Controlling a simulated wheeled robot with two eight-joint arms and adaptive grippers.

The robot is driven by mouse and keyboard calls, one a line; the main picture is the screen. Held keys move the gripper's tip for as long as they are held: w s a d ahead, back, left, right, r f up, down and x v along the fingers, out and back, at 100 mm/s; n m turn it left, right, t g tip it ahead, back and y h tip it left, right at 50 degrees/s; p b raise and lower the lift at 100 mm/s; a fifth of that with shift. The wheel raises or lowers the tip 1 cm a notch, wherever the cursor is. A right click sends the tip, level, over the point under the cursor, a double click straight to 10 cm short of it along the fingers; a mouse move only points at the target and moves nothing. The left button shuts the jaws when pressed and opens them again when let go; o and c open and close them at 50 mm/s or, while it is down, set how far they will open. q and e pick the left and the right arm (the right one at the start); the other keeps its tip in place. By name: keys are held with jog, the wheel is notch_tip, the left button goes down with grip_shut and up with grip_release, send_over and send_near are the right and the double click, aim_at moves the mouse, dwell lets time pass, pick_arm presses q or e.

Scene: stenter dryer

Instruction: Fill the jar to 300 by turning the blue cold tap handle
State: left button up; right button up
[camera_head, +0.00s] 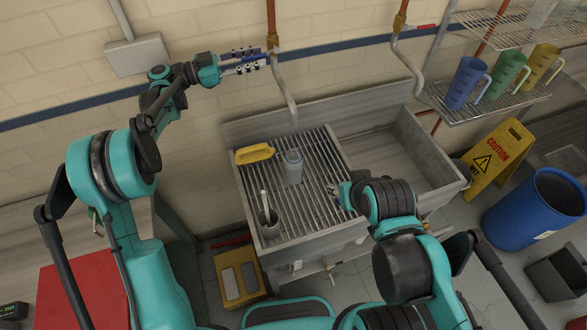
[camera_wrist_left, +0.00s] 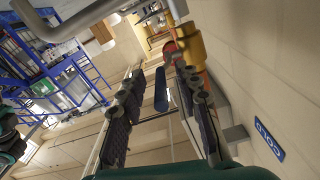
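The grey translucent jar (camera_head: 292,168) stands upright on the slatted grate of the sink, below the spout of the left pipe (camera_head: 281,85). Its level and marks are too small to read. My left gripper (camera_head: 250,63) is at the wall by the left tap. In the left wrist view its two fingers (camera_wrist_left: 160,80) stand apart on either side of the blue handle (camera_wrist_left: 160,90), with visible gaps. The brass tap body (camera_wrist_left: 191,46) is just beyond. A blue COLD sign (camera_wrist_left: 267,138) is on the wall. My right gripper (camera_head: 342,195) hangs over the grate's right side; its fingers are unclear.
A red-handled tap (camera_head: 424,27) is to the right. A wire shelf holds jugs (camera_head: 467,82). A caution sign (camera_head: 497,158) and blue barrel (camera_head: 535,210) stand right.

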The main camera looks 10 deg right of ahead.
pick_arm(q)
jog(key=s+a, duration=0.1)
jog(key=a, duration=0.6)
jog(key=shift+s+a+b, duration=0.3)
jog(key=shift+a+b, duration=0.05)
jog(key=shift+b, duration=0.1)
jog(key=shift+f, duration=0.1)
jog(key=s+a, duration=0.2)
jog(key=a, duration=1)
jog(key=s+d+f+n+y+b, duration=0.6)
jog(key=s+d+f+n+y, duration=0.3)
jog(key=s, duration=0.3)
jog(key=s+a+f+n+t+y+b, duration=0.1)
jog(key=s+a+f+n+y+b, duration=0.2)
jog(key=s+f, duration=0.6)
jog(key=s+a+f+n+t+y+b, duration=0.2)
jog(key=s+f+n+y+b, duration=0.3)
jog(key=s+f, duration=0.4)
jog(key=s+a+n+y, duration=0.1)
jog(key=s, duration=0.2)
jog(key=shift+a+t, duration=0.25)
jog(key=shift+t, duration=0.05)
